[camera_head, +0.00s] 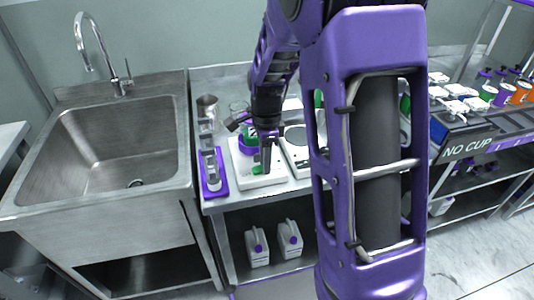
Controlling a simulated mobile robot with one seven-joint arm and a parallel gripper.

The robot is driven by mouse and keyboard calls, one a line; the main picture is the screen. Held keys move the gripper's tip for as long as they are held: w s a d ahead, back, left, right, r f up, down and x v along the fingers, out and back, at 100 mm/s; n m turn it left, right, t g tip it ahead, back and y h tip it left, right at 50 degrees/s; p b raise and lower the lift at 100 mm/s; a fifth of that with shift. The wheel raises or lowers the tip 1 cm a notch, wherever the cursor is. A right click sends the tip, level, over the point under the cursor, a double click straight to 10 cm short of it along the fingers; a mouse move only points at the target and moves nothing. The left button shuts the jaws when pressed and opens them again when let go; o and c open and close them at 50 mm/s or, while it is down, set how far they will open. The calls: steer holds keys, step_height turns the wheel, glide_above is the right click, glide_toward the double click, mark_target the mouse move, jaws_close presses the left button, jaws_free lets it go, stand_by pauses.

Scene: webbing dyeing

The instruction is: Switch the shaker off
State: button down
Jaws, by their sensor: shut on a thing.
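The shaker (275,179) appears to be the white, flat-bodied device on the steel bench, with a purple round part (247,147) on top. A small green part (257,169) shows at its front. My gripper (264,167) reaches down over the shaker's front, dark and narrow, with its fingertips at the green part. It looks shut there, but the fingers hide most of what they hold. The switch's position cannot be made out.
A second white device (296,158) stands close on the right, partly behind my arm. A purple tray (214,188) with small containers lies left of the shaker. A steel sink (62,190) is further left. Two white jugs (257,248) stand on the lower shelf.

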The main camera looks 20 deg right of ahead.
stand_by(0.4)
steer(key=c, duration=0.6)
jaws_free()
steer(key=shift+c, duration=0.2)
steer(key=shift+r, duration=0.15)
step_height(320, 180, up, 17)
steer(key=p, duration=0.2)
steer(key=shift+a+r, duration=0.1)
